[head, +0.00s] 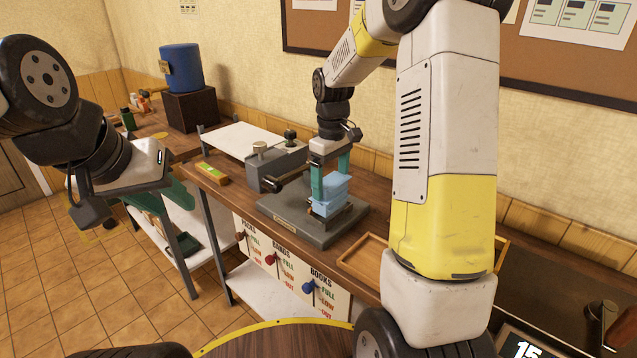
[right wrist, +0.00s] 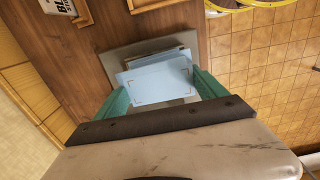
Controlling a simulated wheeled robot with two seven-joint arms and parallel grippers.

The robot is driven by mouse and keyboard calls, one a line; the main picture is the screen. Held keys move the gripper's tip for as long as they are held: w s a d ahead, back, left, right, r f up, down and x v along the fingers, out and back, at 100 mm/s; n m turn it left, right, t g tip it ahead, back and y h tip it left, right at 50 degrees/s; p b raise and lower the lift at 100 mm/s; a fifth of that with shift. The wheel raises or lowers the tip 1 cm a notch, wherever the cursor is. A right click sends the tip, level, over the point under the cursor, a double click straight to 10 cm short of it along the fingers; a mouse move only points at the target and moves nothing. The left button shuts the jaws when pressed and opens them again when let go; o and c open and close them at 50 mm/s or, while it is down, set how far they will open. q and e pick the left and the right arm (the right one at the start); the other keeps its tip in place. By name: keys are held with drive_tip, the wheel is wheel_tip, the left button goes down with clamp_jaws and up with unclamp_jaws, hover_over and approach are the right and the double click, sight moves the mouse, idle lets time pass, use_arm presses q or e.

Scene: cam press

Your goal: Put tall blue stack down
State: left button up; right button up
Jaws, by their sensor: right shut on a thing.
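The tall blue stack (head: 331,196) is light blue, with several layers, and looks upright. My right gripper (head: 331,182) is shut on it from above, one teal finger on each side. In the right wrist view the stack's top (right wrist: 158,80) lies between the fingers (right wrist: 160,93). The stack is at the grey press base (head: 290,228), over a dark holder; whether it touches down is hard to tell. My left gripper (head: 176,194) is away at the left, beyond the bench's end; its teal fingertips are partly hidden and their gap does not show.
The press body with its lever (head: 283,182) stands just left of the stack. A wooden tray (head: 362,262) lies right of the base, partly behind my right arm. A white board (head: 240,139) and a small wooden block (head: 212,174) are farther left.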

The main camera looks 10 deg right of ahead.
drive_tip(key=shift+w, duration=0.65)
drive_tip(key=shift+s+f, duration=0.1)
drive_tip(key=shift+f, duration=1.7)
drive_tip(key=shift+f, duration=0.15)
drive_tip(key=o, duration=1.6)
